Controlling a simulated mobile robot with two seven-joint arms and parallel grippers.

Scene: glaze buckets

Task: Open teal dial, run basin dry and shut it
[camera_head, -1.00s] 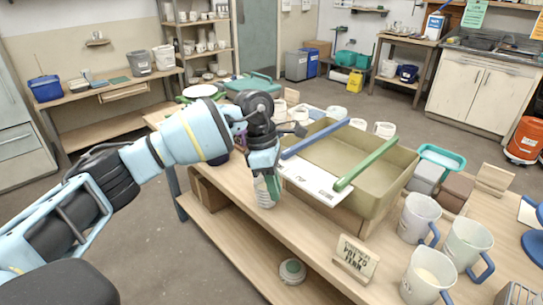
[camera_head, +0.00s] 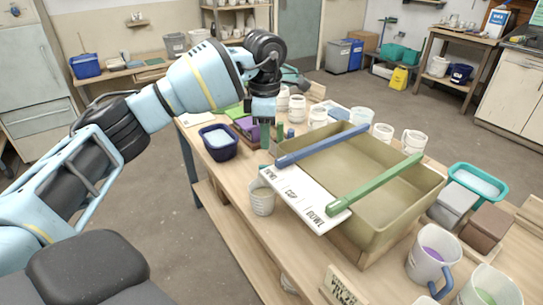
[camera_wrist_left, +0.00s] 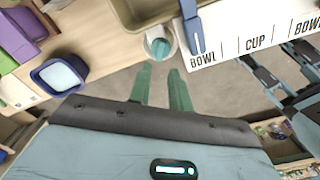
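The tan basin (camera_head: 425,205) stands on the wooden table, with a blue bar (camera_head: 322,145) and a green bar (camera_head: 375,184) across it. I cannot tell whether it holds liquid. A white board (camera_head: 300,199) lettered BOWL, CUP, BOWL runs along its near side. My right gripper is out of view.
A dark blue tub (camera_head: 219,146) with pale contents and a purple box (camera_head: 247,129) stand on the table's left end. White mugs (camera_head: 297,108) line the back edge. A teal tub (camera_head: 478,184) and a mug with purple contents (camera_head: 430,258) stand at the right.

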